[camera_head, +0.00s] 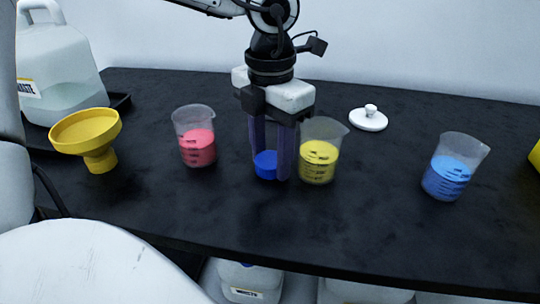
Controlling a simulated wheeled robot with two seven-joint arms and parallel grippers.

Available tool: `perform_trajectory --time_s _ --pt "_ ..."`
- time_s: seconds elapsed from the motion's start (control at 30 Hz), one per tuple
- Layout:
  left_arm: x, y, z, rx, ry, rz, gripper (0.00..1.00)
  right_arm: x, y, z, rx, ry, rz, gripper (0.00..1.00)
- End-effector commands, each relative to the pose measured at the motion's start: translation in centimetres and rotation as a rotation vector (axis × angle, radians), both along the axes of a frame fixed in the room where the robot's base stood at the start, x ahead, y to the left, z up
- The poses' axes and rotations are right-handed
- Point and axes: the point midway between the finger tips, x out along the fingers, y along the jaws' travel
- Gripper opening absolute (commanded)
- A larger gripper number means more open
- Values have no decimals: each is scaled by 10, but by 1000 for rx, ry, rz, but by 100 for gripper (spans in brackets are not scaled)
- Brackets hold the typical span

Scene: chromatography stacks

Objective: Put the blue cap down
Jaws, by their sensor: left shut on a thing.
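The blue cap (265,165) is between the fingertips of my left gripper (271,172), low over the black bench between the red and yellow beakers. My left gripper points straight down and is shut on the cap. I cannot tell whether the cap touches the bench top. My right gripper is not in view.
Beakers of red liquid (197,148), yellow liquid (319,162) and blue liquid (446,178) stand on the black bench (210,215); the yellow one is very close to my gripper. A yellow funnel (98,157), waste jug (62,72) and white lid (368,122) are also there. The front middle is clear.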

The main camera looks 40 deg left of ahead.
Motion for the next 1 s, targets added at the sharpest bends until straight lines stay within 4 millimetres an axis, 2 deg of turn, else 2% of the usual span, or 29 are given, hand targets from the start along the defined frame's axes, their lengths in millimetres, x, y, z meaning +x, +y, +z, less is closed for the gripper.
perform_trajectory --time_s 0.03,0.13,0.5,0.63,0.77,1.0 --pt "-3 0 -9 -3 15 3 43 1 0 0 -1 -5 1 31" --pt "-4 0 -10 -3 17 3 58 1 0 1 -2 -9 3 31" --pt "-5 -1 -12 -8 22 6 58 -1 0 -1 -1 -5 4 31" --pt "-6 -1 -6 -9 23 6 58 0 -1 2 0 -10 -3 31" --pt "-5 -2 8 -10 21 5 58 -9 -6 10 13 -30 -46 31" --pt "-3 0 66 -3 9 6 58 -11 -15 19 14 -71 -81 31"
